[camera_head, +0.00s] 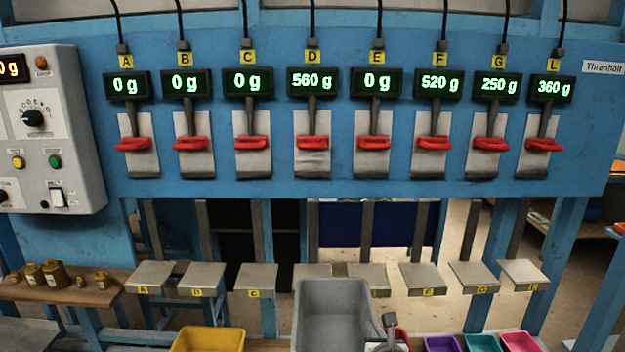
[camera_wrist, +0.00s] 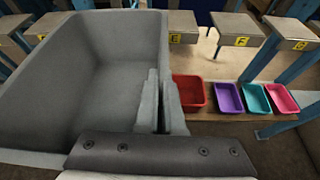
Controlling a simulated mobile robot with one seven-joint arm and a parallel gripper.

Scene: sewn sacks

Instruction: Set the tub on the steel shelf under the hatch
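A large empty grey tub (camera_head: 335,312) is at the bottom centre of the head view, in front of the row of steel shelves, and it fills the left of the wrist view (camera_wrist: 95,75). My gripper (camera_wrist: 161,95) is closed over the tub's right wall, one finger on each side; it shows in part in the head view (camera_head: 390,330). Small steel shelves stand in a row, labelled A (camera_head: 150,277), B (camera_head: 203,278), C (camera_head: 256,280), F (camera_head: 422,277), G (camera_head: 474,276) and L (camera_head: 523,273). The shelf behind the tub (camera_head: 312,270) has its label hidden. Red-handled hatches (camera_head: 312,143) hang above.
Displays read 560 g at D (camera_head: 312,82), 520 g at F, 250 g at G and 360 g at L; the others read 0 g. A yellow tub (camera_head: 208,340) stands left. Red (camera_wrist: 188,92), purple (camera_wrist: 227,97), teal (camera_wrist: 255,98) and pink (camera_wrist: 281,98) tubs stand right. Brass weights (camera_head: 45,273) sit far left.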

